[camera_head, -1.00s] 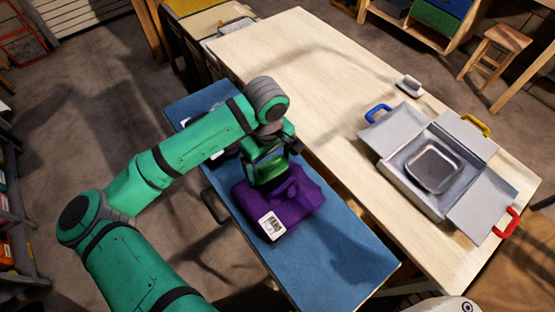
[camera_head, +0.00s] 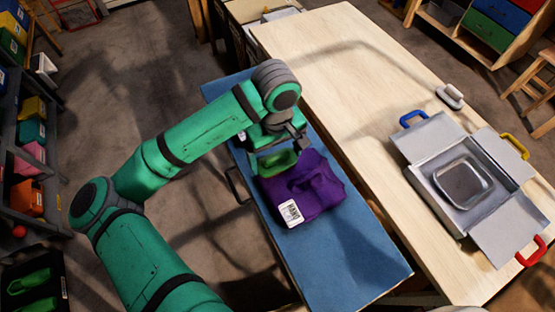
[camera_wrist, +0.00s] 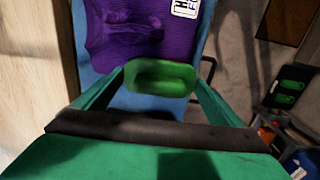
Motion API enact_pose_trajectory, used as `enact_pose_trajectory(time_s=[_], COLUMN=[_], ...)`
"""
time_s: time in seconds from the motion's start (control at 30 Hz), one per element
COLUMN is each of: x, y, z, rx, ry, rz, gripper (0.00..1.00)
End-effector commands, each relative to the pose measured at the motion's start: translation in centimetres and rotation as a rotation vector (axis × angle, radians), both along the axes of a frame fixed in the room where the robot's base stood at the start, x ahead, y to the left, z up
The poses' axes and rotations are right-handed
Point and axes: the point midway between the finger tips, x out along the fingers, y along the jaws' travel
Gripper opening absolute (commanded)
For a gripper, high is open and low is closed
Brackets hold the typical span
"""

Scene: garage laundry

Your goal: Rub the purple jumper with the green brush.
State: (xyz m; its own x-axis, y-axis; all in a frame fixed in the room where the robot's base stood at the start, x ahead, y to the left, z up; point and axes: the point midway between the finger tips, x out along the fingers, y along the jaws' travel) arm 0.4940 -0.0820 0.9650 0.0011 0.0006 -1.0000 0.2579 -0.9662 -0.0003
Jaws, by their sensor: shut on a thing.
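The purple jumper (camera_head: 312,188) lies folded on the blue board (camera_head: 345,262), with a white label at its near left corner. It also shows at the top of the wrist view (camera_wrist: 125,30). My gripper (camera_head: 276,160) is shut on the green brush (camera_head: 272,166), at the jumper's far left edge. In the wrist view the brush (camera_wrist: 160,78) sits between the two fingers (camera_wrist: 160,92), beside the jumper's edge with blue board showing next to it. Whether the brush touches the jumper or hovers above it I cannot tell.
A pale wooden table (camera_head: 350,75) runs along the board's right side. On it are an open grey box (camera_head: 425,190) holding a metal tray (camera_head: 463,183), and a white-handled brush (camera_head: 450,96). Shelves (camera_head: 30,150) with coloured bins stand at left. A black tray (camera_head: 35,285) holds more green brushes.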

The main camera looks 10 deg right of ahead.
Motion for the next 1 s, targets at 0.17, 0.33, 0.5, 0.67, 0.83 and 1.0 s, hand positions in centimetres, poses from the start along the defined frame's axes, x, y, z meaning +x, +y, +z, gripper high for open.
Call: enact_pose_trajectory(time_s=[0.17, 0.33, 0.5, 0.67, 0.83, 1.0], x=[0.0, 0.0, 0.0, 0.0, 0.0, 0.0], y=[-0.1, -0.1, -0.1, 0.0, 0.0, 0.3], z=[1.6, 3.2, 4.6, 5.3, 5.3, 5.3], rx=[-0.001, -0.001, -0.001, 0.000, 0.000, 0.000], ry=[-0.001, -0.001, -0.001, 0.001, 0.001, 0.001], rz=[-0.002, -0.002, 0.000, 0.000, 0.000, 0.007], gripper=[0.72, 0.72, 0.72, 0.72, 0.72, 0.72])
